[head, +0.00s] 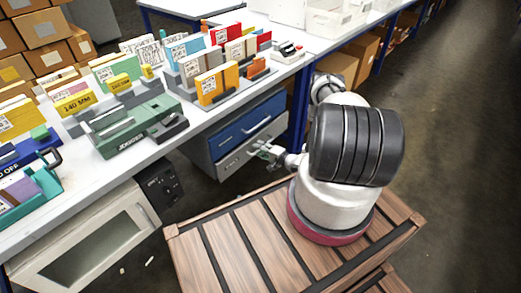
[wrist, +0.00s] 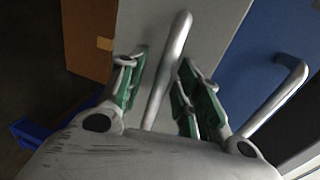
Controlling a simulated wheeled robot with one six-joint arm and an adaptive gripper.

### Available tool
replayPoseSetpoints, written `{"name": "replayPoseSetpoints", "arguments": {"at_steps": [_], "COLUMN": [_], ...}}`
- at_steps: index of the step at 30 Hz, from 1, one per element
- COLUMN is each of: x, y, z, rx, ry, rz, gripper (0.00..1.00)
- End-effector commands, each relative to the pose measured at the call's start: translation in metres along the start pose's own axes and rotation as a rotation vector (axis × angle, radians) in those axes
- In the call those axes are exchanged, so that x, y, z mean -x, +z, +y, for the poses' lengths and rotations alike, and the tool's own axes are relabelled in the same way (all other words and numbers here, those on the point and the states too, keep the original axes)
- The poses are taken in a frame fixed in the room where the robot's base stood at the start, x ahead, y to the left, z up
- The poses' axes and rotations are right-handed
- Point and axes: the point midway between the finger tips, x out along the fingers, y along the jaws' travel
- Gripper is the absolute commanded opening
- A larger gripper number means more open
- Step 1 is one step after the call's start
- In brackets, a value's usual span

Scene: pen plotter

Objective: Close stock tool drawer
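A drawer unit under the bench has a blue drawer (head: 232,128) above a grey drawer (head: 226,164), each with a silver bar handle. I cannot tell which is the stock tool drawer, nor how far either stands out. My gripper (head: 264,151) is in front of the grey drawer, near the right end of its handle. In the wrist view, the fingers of my gripper (wrist: 164,90) are apart, on either side of the grey drawer's handle (wrist: 170,62). Contact with the handle is unclear. The blue drawer (wrist: 252,60) and its handle (wrist: 275,98) are to the right.
The bench top (head: 85,178) above holds card racks and a green device (head: 135,130). A white cabinet (head: 88,240) and a black box (head: 160,187) stand left of the drawers. A blue bench leg (head: 300,98) is right of them. Cardboard boxes (head: 338,66) stand behind.

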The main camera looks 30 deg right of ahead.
Motion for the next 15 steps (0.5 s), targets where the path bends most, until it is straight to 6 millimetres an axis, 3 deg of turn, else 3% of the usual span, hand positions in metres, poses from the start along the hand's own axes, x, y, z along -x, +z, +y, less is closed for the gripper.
{"name": "replayPoseSetpoints", "arguments": {"at_steps": [1, 6, 15], "x": [0.0001, 0.0002, -0.0071], "y": [0.0000, -0.0001, 0.0006], "z": [-0.0001, -0.0001, -0.0015], "rx": [0.000, 0.000, 0.001], "ry": [0.000, 0.000, 0.000], "rz": [0.000, 0.000, -0.002], "gripper": [0.26, 0.00, 0.00]}}
